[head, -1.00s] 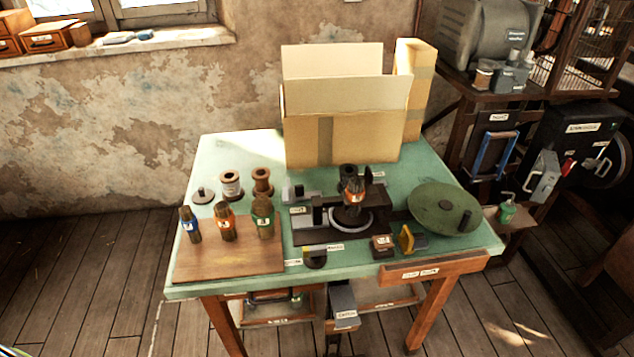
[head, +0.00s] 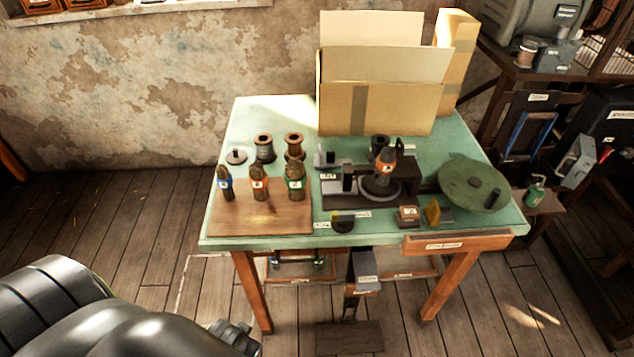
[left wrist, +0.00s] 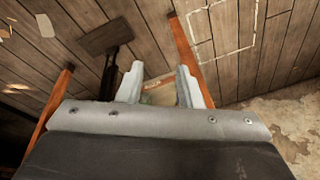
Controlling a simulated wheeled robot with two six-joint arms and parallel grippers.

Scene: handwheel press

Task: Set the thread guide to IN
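The handwheel press (head: 378,182) stands on the green table (head: 222,225), with a dark base and an orange-banded part upright in its middle. A small dark knob-like piece (head: 342,224) with labels beside it sits at the table's front edge. The labels are too small to read, so I cannot tell which part is the thread guide or its setting. My left gripper (left wrist: 162,88) shows two pale fingers apart in the left wrist view, with nothing clearly held. My left arm is at the lower left of the head view, short of the table. My right gripper is not in view.
Several labelled bottles (head: 259,184) stand on a wooden board (head: 228,221) at the table's left. A cardboard box (head: 385,105) fills the back. A green disc (head: 470,186) lies at the right. A pedal plate (head: 349,337) is on the floor below. Floor left of the table is clear.

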